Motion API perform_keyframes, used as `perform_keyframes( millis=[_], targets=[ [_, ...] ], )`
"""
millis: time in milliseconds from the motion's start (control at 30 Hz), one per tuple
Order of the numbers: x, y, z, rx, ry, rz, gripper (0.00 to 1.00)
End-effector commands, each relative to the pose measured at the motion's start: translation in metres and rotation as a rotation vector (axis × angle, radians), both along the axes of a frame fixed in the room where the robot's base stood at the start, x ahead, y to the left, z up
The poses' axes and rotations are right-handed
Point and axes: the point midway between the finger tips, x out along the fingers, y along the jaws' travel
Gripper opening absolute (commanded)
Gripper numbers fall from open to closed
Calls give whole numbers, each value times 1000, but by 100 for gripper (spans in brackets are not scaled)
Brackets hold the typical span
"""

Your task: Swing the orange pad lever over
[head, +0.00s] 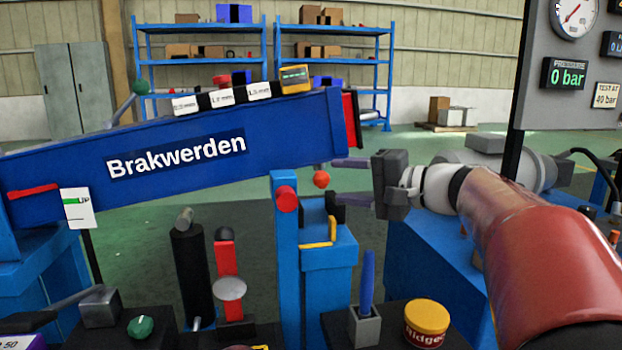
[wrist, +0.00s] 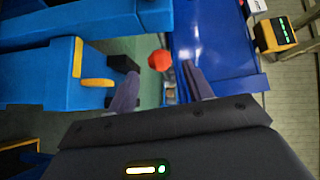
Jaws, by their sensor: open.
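An orange-red ball knob (head: 321,180) on a short thin stem shows under the right end of the blue boom, above a blue stand (head: 329,262). An L-shaped yellow-orange bar (head: 331,233) lies on that stand beside black blocks. I cannot tell for sure which of the two is the pad lever. My gripper (head: 335,179) comes from the right, open and empty, its fingertips just right of the ball. In the wrist view the ball (wrist: 159,60) lies between and just ahead of the fingertips (wrist: 160,71), with no visible contact. The yellow-orange bar (wrist: 96,82) is to the left.
The blue boom (head: 270,138) marked Brakwerden runs close above the fingers. A blue post with a red knob (head: 286,200) stands left of the ball. A blue rod (head: 367,285) in a grey holder and a yellow tin (head: 426,322) stand below my gripper.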

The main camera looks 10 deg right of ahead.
Motion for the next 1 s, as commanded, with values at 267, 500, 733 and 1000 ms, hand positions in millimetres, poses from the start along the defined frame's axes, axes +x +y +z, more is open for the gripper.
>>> perform_keyframes(
  millis=[267,500,733,1000],
  targets=[
    [31,31,-5,-1,1,3,51],
    [41,42,-7,-1,1,2,51],
    [41,42,-7,-1,1,1,48],
    [41,42,-7,-1,1,1,13]
  ],
)
